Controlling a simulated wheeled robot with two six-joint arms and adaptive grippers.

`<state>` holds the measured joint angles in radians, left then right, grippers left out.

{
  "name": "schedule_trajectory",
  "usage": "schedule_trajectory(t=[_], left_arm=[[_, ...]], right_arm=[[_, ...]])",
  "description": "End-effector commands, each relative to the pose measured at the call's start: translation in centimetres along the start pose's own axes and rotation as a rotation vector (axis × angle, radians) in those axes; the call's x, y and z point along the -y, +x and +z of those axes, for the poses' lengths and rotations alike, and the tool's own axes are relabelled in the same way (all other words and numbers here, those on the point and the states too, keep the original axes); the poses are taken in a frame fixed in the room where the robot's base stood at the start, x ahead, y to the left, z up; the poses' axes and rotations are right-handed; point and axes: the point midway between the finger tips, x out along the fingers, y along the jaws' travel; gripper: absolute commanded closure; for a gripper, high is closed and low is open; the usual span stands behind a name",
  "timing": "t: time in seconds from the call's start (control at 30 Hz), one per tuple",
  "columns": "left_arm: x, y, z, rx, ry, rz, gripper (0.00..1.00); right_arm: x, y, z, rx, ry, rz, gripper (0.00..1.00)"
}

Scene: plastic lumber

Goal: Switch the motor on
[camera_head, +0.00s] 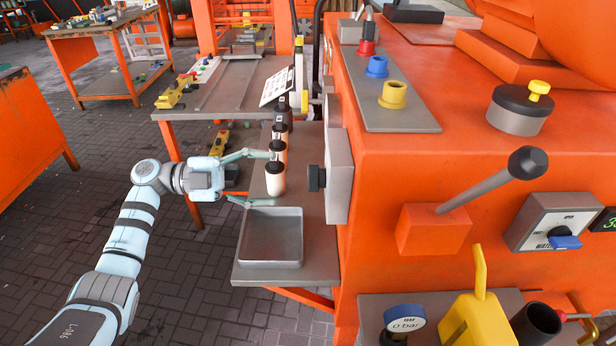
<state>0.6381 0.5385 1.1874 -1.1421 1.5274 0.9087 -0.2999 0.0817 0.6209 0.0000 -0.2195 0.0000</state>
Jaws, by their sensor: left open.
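A grey panel (338,176) with a black knob (316,178) is fixed to the left side of the orange machine (440,130). No label for a motor switch can be read, so I cannot tell which control it is. My left gripper (258,179) is open, its fingers spread to the left of the knob, apart from it. The upper finger lies close to a row of dark-capped bottles (275,182); whether it touches them I cannot tell. A blue switch (565,242) sits on a grey box with a WATER label on the machine's front. My right gripper is not in view.
A grey tray (271,262) stands on the shelf below my left gripper. A black-knobbed lever (490,190), a yellow handle (480,270) and a gauge (405,318) stick out at the machine's front. Open paved floor (180,260) lies left of the shelf.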

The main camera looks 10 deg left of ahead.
Motion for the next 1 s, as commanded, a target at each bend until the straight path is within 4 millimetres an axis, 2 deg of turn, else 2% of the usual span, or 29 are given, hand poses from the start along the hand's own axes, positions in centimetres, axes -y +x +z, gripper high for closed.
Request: schedule_trajectory(t=[0.1, 0.3, 0.43, 0.7, 1.0], left_arm=[[0.2, 3.7, -0.2, -0.007, 0.001, -0.002, 0.37], [0.1, 7.6, -0.1, -0.002, -0.001, -0.004, 0.37], [0.0, 8.6, 0.0, -0.001, -0.001, -0.003, 0.37], [0.0, 8.7, 0.0, 0.000, -0.001, -0.003, 0.38], [0.0, 8.7, 0.0, -0.001, -0.001, -0.003, 0.85]], right_arm=[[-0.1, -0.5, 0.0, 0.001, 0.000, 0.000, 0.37], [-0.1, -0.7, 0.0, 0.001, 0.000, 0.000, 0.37], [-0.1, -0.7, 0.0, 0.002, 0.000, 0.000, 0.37], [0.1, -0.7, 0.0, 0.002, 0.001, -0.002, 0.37], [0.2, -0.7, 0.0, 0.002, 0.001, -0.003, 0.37]])
